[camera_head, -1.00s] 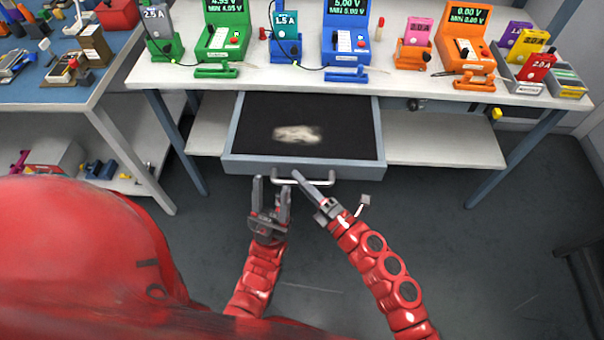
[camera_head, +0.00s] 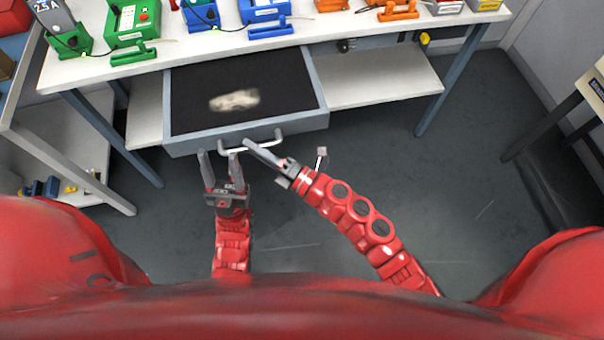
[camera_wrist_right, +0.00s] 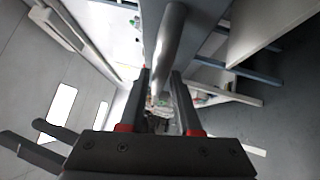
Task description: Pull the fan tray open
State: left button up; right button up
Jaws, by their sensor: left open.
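The fan tray is a grey-framed drawer (camera_head: 320,122) under the bench in the head view, pulled well out, with a dark floor. A blurred pale patch (camera_head: 234,100) lies on that floor. Its pale bar handle (camera_head: 277,136) runs along the front. My right gripper (camera_head: 248,145) is at the middle of the handle. In the right wrist view the bar (camera_wrist_right: 168,45) runs between the fingers of my right gripper (camera_wrist_right: 160,75), which look closed on it. My left gripper (camera_head: 217,155) is open and empty, by the handle's left end; I cannot tell whether it touches.
The white bench (camera_head: 85,77) above carries green, blue and orange devices. A lower white shelf (camera_head: 385,82) lies right of the drawer. Bench legs (camera_head: 445,85) stand at the sides. Another table (camera_head: 592,88) is at the right edge. The grey floor (camera_head: 440,190) at right is clear.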

jog(key=v, duration=1.6)
jog(key=shift+b, duration=0.3)
